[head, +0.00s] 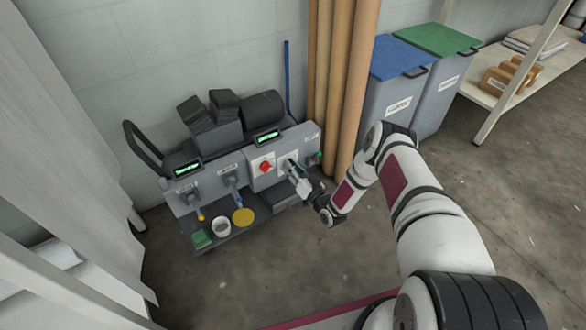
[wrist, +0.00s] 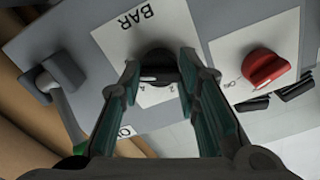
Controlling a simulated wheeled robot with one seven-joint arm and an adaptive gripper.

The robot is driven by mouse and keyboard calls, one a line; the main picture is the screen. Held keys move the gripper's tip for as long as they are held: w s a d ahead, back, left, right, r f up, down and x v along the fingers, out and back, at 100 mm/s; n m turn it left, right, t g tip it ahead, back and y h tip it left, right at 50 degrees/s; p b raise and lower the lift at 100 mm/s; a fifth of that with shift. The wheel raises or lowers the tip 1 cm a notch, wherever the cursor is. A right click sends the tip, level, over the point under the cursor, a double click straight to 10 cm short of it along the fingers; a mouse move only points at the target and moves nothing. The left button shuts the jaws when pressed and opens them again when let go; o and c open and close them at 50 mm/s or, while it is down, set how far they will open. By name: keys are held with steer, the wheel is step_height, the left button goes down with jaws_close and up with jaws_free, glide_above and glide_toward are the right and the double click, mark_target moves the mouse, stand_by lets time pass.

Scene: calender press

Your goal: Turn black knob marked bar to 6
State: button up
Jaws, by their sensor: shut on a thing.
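The black knob (wrist: 158,62) sits on a white plate marked BAR (wrist: 138,18) in the wrist view, where the lettering appears upside down. My gripper (wrist: 160,74) is shut on the knob, with one teal-lined finger on each side of it.
A red knob (wrist: 264,67) on its own white plate is close beside the fingers. A grey lever valve (wrist: 55,80) is on the other side. Brown rolls (head: 357,80) stand behind the machine, near my arm. Blue-lidded (head: 398,57) and green-lidded bins (head: 437,39) stand farther right.

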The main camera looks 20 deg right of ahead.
steer(key=shift+f+m, duration=0.1)
steer(key=shift+m, duration=0.5)
steer(key=o, duration=1.2)
steer(key=shift+c, duration=0.2)
steer(key=v, duration=1.2)
